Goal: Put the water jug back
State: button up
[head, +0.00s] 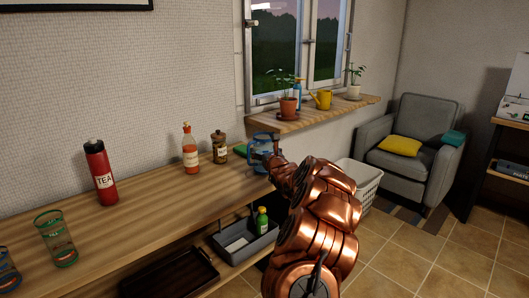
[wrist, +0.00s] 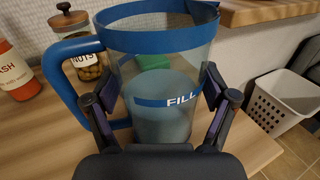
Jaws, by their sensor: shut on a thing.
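The water jug (wrist: 165,110) is clear with a blue rim, a blue handle on its left and a blue line marked FILL. It stands upright between the fingers of my gripper (wrist: 161,100) in the wrist view, which are shut on its sides. In the head view the jug (head: 261,148) is at the far right end of the wooden counter (head: 150,215), partly hidden by my arm and gripper (head: 276,152). I cannot tell whether its base touches the counter.
A nuts jar (head: 219,147), an orange-red bottle (head: 190,150) and a red tea flask (head: 101,172) stand left of the jug. A green item lies behind it. The window sill (head: 330,112) holds plants and a yellow watering can. A white basket (head: 362,180) stands right of the counter.

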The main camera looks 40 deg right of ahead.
dwell(0.3)
jog(key=o, duration=1.5)
jog(key=shift+o, duration=0.2)
jog(key=shift+s+r, duration=0.1)
jog(key=shift+s+a, duration=0.2)
jog(key=shift+s, duration=0.45)
jog(key=v, duration=1)
jog(key=shift+s+a+b, duration=0.2)
jog(key=shift+a+b, duration=0.05)
jog(key=shift+b, duration=0.1)
